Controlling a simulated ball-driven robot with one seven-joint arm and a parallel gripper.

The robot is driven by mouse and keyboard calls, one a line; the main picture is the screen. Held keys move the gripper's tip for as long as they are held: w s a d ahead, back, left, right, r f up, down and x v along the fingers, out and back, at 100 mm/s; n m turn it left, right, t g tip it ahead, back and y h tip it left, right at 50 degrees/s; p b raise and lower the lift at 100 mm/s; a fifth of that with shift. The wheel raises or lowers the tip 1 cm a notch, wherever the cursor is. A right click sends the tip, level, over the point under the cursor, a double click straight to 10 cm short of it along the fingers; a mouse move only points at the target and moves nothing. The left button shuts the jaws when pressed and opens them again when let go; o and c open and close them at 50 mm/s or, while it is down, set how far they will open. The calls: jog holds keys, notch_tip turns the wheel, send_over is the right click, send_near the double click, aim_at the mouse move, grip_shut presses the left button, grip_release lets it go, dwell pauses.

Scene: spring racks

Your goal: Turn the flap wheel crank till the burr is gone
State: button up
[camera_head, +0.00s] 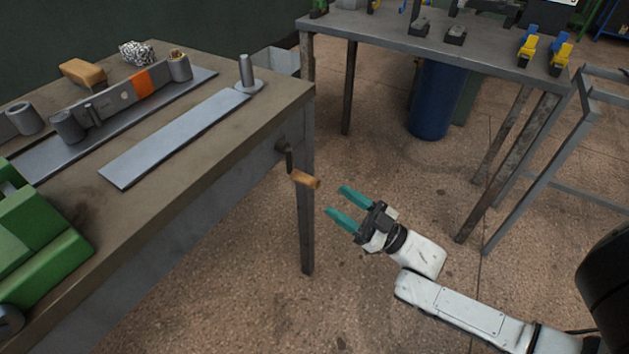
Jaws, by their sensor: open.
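A crank with a wooden handle (306,180) sticks out from the front side of the workbench, near its right corner. Its dark metal arm (286,158) runs up to the bench side. My gripper (341,202), with teal fingers, is open and empty. It is right of the crank handle and slightly below it in the picture, apart from it, with fingers pointing left toward it. I cannot make out the flap wheel or a burr for certain. An orange-banded grey bar (140,86) with round grey parts stands on the bench.
The workbench (215,135) carries a flat metal strip (175,135), an upright pin on a disc (247,75), a wooden block (84,73), metal wool (136,52) and a green machine (40,240). A second table (480,62) stands behind, a blue bin (434,100) beneath it. Floor around my gripper is clear.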

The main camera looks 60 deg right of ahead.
aim_at(295, 172)
jog(key=x, duration=0.9)
jog(key=shift+w, duration=0.2)
jog(key=shift+c, duration=0.5)
grip_shut()
